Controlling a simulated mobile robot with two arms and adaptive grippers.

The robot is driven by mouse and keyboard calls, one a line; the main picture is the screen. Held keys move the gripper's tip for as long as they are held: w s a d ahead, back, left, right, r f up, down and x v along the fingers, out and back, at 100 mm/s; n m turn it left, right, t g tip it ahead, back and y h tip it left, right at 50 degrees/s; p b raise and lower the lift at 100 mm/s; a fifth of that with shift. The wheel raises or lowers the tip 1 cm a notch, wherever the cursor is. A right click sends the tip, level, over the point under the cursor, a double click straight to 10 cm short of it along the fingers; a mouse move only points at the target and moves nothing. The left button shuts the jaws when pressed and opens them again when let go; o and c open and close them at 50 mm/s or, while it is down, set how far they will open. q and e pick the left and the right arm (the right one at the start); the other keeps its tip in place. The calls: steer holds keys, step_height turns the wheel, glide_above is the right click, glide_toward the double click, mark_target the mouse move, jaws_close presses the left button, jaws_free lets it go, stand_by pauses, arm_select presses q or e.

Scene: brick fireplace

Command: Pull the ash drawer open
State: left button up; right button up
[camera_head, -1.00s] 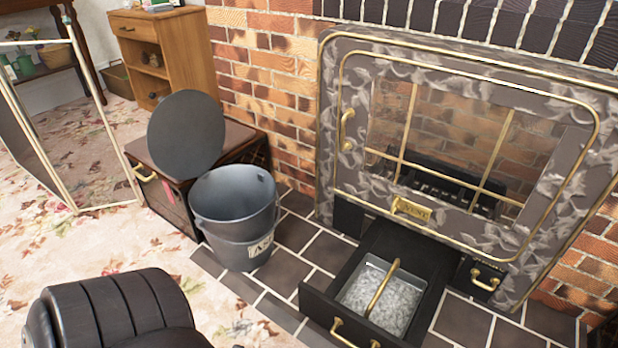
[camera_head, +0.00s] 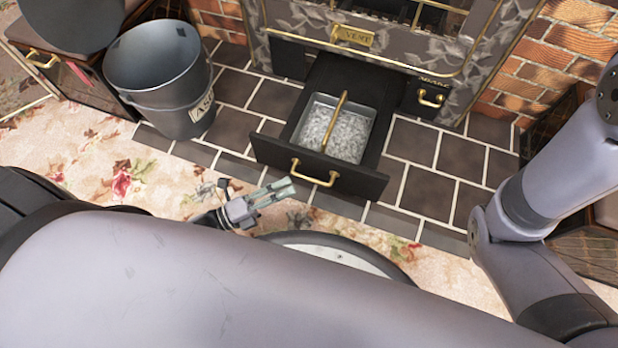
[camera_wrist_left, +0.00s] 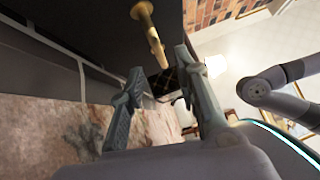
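The black ash drawer (camera_head: 362,185) stands pulled out from under the stove in the head view. A metal pan (camera_head: 372,145) of grey ash with a brass bar handle (camera_head: 334,118) sits in it. The drawer's front has a brass pull handle (camera_head: 318,182). My left gripper (camera_head: 288,188) is just left of and in front of that handle, with its fingers pointing toward it. In the left wrist view the fingers (camera_wrist_left: 159,62) are spread, and the brass handle (camera_wrist_left: 150,30) shows ahead between them, not clamped. My right arm shows at the right, but its gripper is out of view.
A grey ash bucket (camera_head: 165,90) stands left of the drawer on the dark hearth tiles. A small black front with a brass handle (camera_head: 432,98) is right of the drawer. The stove (camera_head: 395,45) rises behind. Floral carpet lies in front.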

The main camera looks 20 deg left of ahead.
mark_target(309, 178)
arm_select(q)
steer(key=b+x, duration=0.1)
steer(key=x, duration=0.6)
steer(key=shift+b, duration=0.3)
steer(key=shift+c, duration=0.5)
jaws_close()
